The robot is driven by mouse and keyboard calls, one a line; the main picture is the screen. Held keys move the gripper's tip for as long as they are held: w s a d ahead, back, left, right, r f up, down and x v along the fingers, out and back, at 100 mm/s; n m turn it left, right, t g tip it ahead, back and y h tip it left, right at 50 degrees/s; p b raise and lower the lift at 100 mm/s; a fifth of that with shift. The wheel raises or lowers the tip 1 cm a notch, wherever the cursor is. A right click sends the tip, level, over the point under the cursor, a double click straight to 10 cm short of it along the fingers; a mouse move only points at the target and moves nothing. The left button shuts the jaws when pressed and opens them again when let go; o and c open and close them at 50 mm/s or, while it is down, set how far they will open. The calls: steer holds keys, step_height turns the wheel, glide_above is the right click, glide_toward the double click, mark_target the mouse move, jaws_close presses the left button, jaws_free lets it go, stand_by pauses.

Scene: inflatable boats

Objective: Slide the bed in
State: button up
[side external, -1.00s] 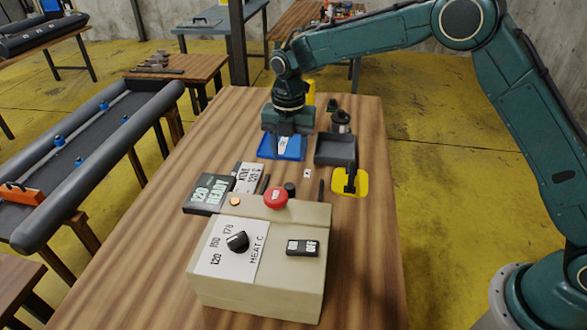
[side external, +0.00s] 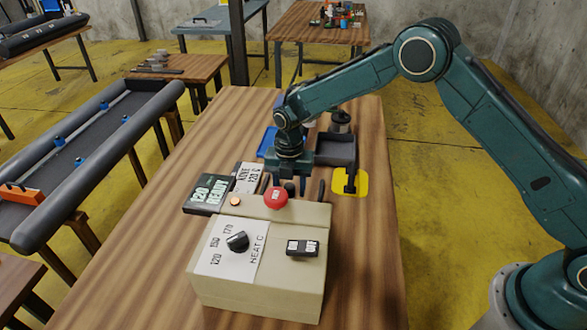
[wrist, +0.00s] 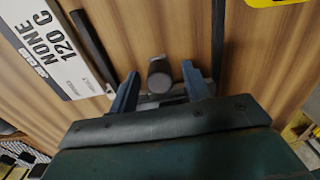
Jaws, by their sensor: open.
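My gripper (side external: 289,182) is open and low behind the beige heater box (side external: 262,255), with its fingers pointing down. In the wrist view my gripper (wrist: 160,86) has a dark round-topped knob (wrist: 159,74) between its two blue fingers, with gaps visible at the sides. The knob also shows in the side view (side external: 290,188), just behind the box. Dark rails, left (wrist: 93,45) and right (wrist: 218,40), lie on either side of the knob. I cannot make out the bed as a separate part; the gripper and box hide much of that area.
A blue tray (side external: 266,140) and a dark grey tray (side external: 336,148) lie beyond the gripper. A yellow pad (side external: 360,182) with a black piece is to the right. A dark sign (side external: 210,193) and a white card (side external: 248,176) lie left. A red button (side external: 276,197) tops the box.

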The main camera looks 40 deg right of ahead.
jaws_close()
steer(key=shift+s+a, duration=1.35)
steer(key=shift+a, duration=0.05)
jaws_free()
step_height(320, 180, up, 14)
stand_by(0.4)
steer(key=shift+f, duration=0.1)
